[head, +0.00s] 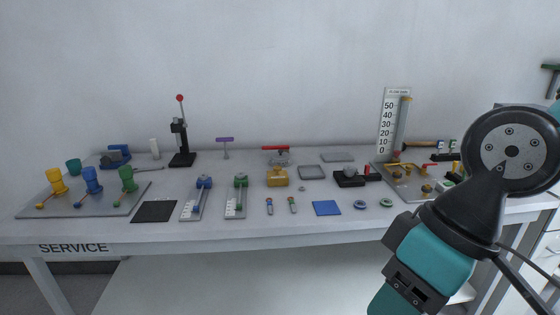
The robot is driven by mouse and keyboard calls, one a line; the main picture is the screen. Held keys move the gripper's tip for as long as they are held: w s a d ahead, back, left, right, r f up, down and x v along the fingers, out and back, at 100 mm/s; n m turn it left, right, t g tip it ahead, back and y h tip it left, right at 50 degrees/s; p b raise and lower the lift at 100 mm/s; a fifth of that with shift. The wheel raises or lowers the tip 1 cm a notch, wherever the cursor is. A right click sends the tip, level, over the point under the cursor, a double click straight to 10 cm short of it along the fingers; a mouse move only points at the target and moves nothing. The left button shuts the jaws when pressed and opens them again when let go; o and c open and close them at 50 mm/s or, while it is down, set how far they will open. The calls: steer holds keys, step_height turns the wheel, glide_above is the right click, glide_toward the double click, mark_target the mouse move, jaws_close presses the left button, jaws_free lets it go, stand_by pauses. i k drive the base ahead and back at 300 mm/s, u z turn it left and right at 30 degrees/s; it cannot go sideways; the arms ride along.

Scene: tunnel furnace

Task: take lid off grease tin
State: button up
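A small yellow container (278,177) stands upright near the middle of the grey service bench. It looks like the grease tin, with a small knob-like part on top, and its lid seems to be on. It is too small to see the seam between lid and tin. My arm, in teal and dark grey, fills the right side of the head view, well to the right of the tin. My gripper is outside the picture.
A blue pad (326,208) lies in front right. The bench's front strip is clear.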

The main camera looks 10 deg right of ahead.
mark_target(280, 155)
steer(key=u, duration=0.3)
steer(key=i, duration=1.8)
steer(key=z, duration=0.3)
